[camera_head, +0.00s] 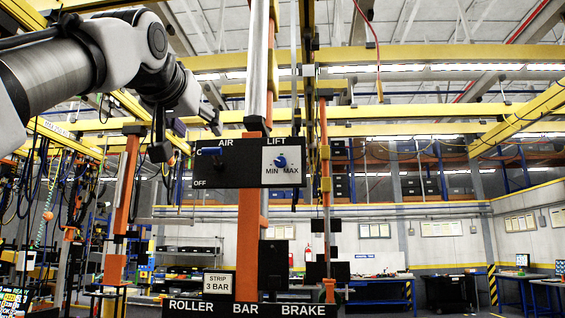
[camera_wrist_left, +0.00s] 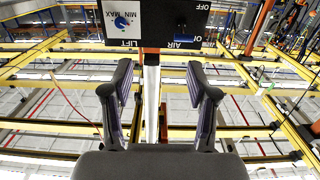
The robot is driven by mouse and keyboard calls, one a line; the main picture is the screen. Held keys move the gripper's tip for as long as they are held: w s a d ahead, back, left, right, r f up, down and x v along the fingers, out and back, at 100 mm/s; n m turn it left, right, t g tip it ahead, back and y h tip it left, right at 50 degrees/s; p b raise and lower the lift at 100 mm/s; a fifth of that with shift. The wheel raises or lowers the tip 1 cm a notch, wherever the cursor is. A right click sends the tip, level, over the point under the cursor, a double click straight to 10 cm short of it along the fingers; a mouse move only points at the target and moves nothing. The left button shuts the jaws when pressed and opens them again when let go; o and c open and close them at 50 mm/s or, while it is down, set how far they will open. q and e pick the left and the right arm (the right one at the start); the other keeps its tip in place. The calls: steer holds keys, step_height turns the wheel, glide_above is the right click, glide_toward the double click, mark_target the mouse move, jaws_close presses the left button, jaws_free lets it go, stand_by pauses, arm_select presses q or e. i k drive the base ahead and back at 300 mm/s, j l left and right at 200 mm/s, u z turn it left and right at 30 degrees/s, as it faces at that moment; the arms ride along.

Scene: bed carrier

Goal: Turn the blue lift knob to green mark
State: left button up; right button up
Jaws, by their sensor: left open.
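The blue lift knob (camera_head: 281,161) sits on a white dial plate marked MIN and MAX, on the right part of a black control panel (camera_head: 235,174) under the word LIFT. In the left wrist view the panel appears upside down, with the knob (camera_wrist_left: 122,22) near the top, left of centre. I cannot make out the green mark in either view. My left gripper (camera_head: 162,150) is left of the panel in the head view, clear of the knob. Its fingers (camera_wrist_left: 160,82) are spread and empty. My right gripper is not in view.
A blue AIR handle (camera_head: 211,151) is on the panel's left part, above OFF. An orange post (camera_head: 249,240) carries the panel. Yellow beams (camera_head: 420,131) run overhead.

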mark_target(280, 161)
steer(key=i+l, duration=0.55)
steer(key=i, duration=0.25)
